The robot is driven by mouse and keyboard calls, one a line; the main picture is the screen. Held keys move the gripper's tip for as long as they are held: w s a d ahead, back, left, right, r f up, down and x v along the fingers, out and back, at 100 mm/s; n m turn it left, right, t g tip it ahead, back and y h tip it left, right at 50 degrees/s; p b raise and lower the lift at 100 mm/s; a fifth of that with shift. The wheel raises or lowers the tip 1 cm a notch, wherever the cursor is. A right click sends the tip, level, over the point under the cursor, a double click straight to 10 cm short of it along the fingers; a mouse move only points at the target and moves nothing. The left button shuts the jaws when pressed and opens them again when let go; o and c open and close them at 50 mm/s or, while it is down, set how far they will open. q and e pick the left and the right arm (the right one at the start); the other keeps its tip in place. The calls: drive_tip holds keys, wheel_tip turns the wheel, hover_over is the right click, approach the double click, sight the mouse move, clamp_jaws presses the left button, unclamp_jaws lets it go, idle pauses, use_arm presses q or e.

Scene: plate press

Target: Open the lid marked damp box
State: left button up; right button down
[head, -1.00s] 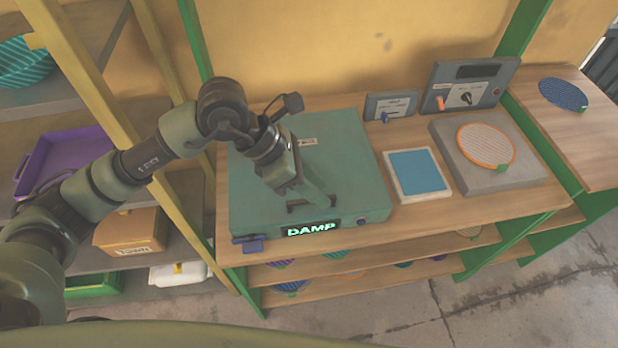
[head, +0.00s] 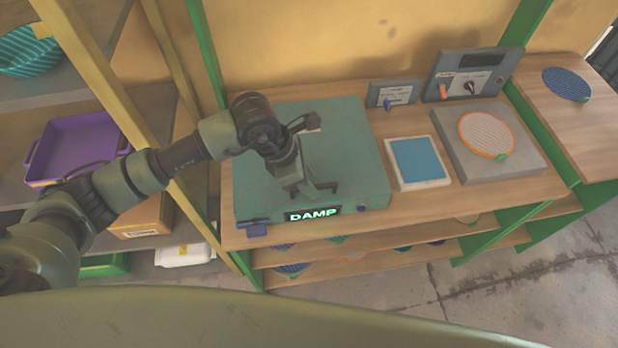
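The damp box is a flat, wide teal box on the wooden bench, with a glowing DAMP sign (head: 313,214) on its front edge. Its lid (head: 345,135) lies flat and looks closed. A dark bar-like handle (head: 328,186) shows on the lid just behind the sign. My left gripper (head: 307,188) points down at this handle, its fingertips at or very near it. I cannot tell whether the fingers are closed around it. The wrist and forearm hide the left middle of the lid. My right gripper is not in view.
Right of the box are a blue-topped pad (head: 418,160), a grey block with an orange-rimmed disc (head: 487,135), and a control panel (head: 474,75). A small switch box (head: 391,94) stands behind. A blue latch-like piece (head: 252,229) sits at the box's front left. Shelves with a purple tray (head: 85,140) stand left.

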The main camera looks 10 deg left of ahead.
use_arm(q)
clamp_jaws()
drive_tip(key=shift+w, duration=0.1)
idle(1.2)
